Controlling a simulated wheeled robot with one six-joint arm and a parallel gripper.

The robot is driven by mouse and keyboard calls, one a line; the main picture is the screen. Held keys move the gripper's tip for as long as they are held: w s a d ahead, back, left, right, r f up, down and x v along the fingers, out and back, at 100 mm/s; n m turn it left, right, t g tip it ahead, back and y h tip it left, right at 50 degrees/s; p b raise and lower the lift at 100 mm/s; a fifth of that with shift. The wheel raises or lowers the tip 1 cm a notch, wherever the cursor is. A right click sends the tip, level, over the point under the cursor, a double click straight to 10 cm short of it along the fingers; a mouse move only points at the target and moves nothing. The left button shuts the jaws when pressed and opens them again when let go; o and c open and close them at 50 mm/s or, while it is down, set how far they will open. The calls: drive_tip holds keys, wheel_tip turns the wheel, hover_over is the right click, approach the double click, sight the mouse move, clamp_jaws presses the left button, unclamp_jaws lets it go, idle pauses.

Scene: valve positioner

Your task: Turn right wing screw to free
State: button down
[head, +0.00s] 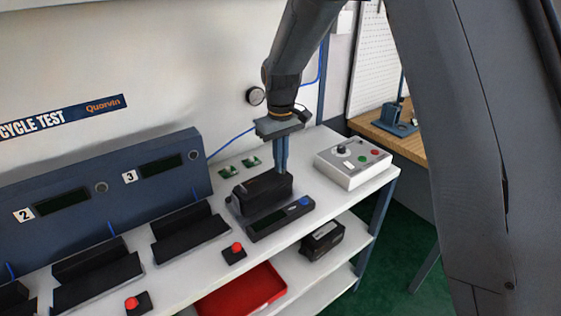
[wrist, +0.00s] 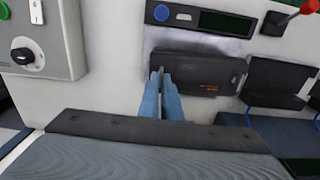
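A black box-shaped device (head: 262,192) sits on the white bench. It also shows in the wrist view (wrist: 200,76), with small orange print on it. My gripper (head: 281,170) points down at the device's right end in the head view. In the wrist view the blue fingertips (wrist: 160,74) are close together, at the device's left end there. The right wing screw cannot be made out; the fingers may hide it. I cannot tell whether anything is between the fingertips.
A display unit with a blue button (head: 281,218) lies in front of the device. A grey control box (head: 353,162) with knobs stands to the right, and small green boards (head: 251,161) lie behind. Black cradles (head: 190,232) and a red button (head: 236,248) are to the left.

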idle(0.4)
drive_tip(key=c, duration=2)
unclamp_jaws()
drive_tip(key=shift+r+b, duration=1.05)
drive_tip(key=shift+r, duration=2.9)
